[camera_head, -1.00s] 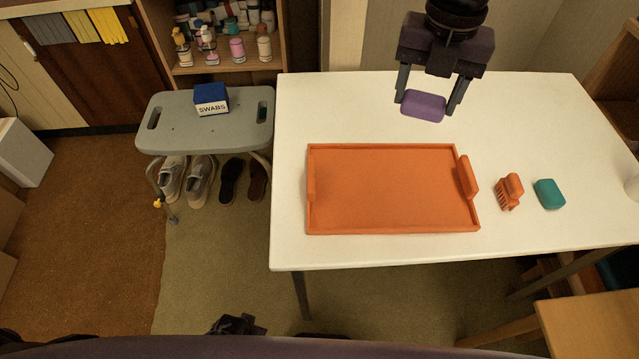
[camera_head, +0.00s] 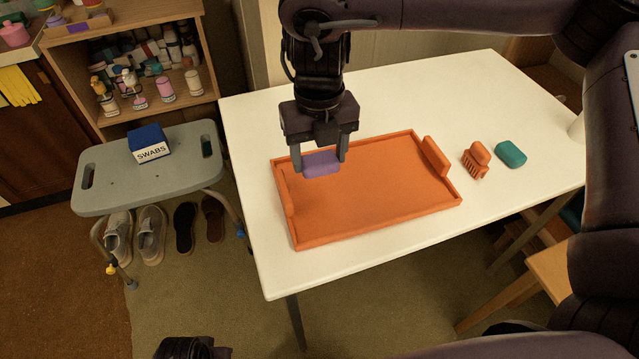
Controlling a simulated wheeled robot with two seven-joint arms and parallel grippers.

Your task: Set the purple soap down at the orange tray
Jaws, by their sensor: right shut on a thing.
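The purple soap (camera_head: 321,164) is held between the fingers of my right gripper (camera_head: 322,160), which is shut on it. The orange tray (camera_head: 385,222) lies on the white table, with raised rims and a handle at each short end. The soap shows over the tray's far left part; I cannot tell whether it touches the tray floor. The tray's inside looks empty otherwise. My left gripper cannot be made out clearly; a dark part (camera_head: 190,347) at the bottom edge may belong to it.
An orange brush (camera_head: 475,160) and a teal soap (camera_head: 510,154) lie on the white table (camera_head: 400,92) right of the tray. A grey stool (camera_head: 190,180) with a blue swabs box (camera_head: 149,143) stands left. Shelves with bottles (camera_head: 167,88) are behind it.

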